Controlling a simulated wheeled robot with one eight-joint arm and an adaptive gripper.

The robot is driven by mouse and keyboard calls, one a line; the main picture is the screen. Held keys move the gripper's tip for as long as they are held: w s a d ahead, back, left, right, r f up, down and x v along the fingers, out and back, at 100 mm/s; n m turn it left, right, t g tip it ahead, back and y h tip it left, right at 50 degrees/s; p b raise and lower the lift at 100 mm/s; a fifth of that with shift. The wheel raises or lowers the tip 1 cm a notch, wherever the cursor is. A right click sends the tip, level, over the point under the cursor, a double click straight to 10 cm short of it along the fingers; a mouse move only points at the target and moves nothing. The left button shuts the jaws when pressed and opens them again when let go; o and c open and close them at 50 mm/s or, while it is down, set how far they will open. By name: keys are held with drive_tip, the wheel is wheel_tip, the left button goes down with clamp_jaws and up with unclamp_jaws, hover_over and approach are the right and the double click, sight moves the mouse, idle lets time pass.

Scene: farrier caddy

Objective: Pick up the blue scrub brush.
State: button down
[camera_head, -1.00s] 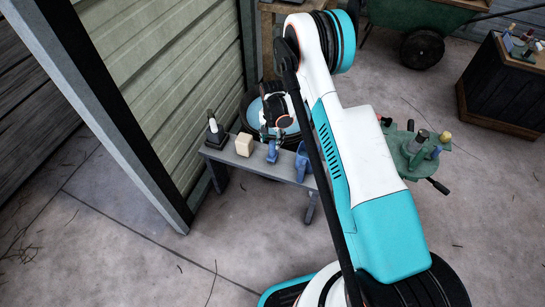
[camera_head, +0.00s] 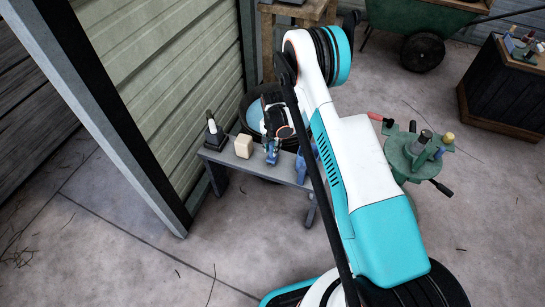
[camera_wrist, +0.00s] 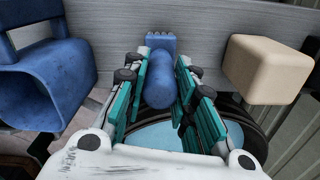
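The blue scrub brush (camera_wrist: 160,78) sits at the edge of a grey bench, its rounded handle pointing toward the wrist camera and its bristle end farther off. In the head view the brush (camera_head: 272,157) is small and partly hidden by my gripper (camera_head: 271,143). In the wrist view my gripper (camera_wrist: 162,88) is open, with one teal-padded finger on each side of the handle. The pads are close to the handle; no clear grip on it shows.
A round tub with a blue inside (camera_wrist: 160,136) stands behind the bench. A green stand (camera_head: 402,165) is at right.

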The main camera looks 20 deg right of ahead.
idle(0.3)
wheel_tip(320, 180, up, 20)
drive_tip(key=p, duration=0.7)
drive_tip(key=c, duration=2)
unclamp_jaws()
clamp_jaws()
drive_tip(key=shift+c, duration=0.2)
unclamp_jaws()
clamp_jaws()
